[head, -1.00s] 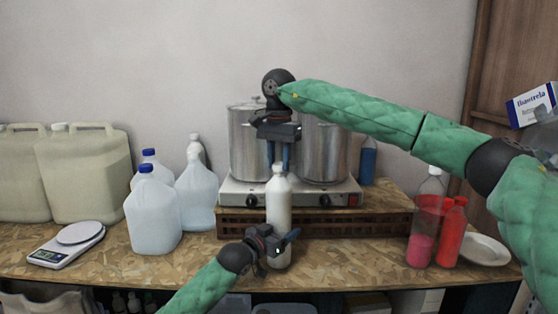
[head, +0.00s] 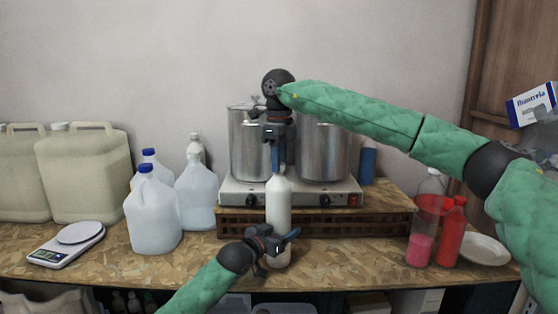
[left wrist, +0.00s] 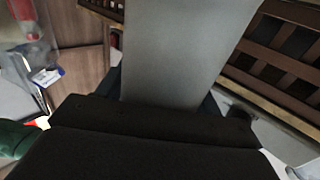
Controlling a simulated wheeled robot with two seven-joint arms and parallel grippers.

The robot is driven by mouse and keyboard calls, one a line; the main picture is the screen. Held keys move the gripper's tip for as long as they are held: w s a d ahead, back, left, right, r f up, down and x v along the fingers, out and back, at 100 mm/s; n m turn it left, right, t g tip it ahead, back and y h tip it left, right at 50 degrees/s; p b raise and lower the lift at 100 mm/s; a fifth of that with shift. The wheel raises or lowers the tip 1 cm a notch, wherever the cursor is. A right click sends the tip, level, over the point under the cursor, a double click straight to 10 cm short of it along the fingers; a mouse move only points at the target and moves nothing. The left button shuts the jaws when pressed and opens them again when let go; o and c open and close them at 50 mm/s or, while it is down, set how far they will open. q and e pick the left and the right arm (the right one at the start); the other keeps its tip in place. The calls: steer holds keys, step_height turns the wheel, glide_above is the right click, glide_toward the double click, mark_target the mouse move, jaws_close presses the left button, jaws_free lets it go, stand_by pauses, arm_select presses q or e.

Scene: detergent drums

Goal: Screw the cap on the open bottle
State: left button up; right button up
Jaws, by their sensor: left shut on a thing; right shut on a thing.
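A white bottle (head: 278,207) stands upright near the front of the worktop, before the stove. My left gripper (head: 272,245) is shut around its lower body. In the left wrist view the bottle's pale body (left wrist: 185,55) rises between the fingers. My right gripper (head: 278,158) points straight down over the bottle and is shut at its top. The cap is hidden between the right fingers, so I cannot tell how it sits on the neck.
Two steel pots (head: 250,145) stand on a stove (head: 290,192) behind the bottle. Jugs (head: 153,212) and a scale (head: 66,245) are at left. A red bottle (head: 451,235), a red beaker (head: 424,232) and a plate (head: 484,250) are at right. The worktop beside the bottle is clear.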

steer(key=m, duration=1.5)
steer(key=shift+w, duration=0.1)
steer(key=o, duration=1.1)
steer(key=shift+r, duration=0.1)
steer(key=shift+r, duration=2.15)
steer(key=shift+c, duration=0.3)
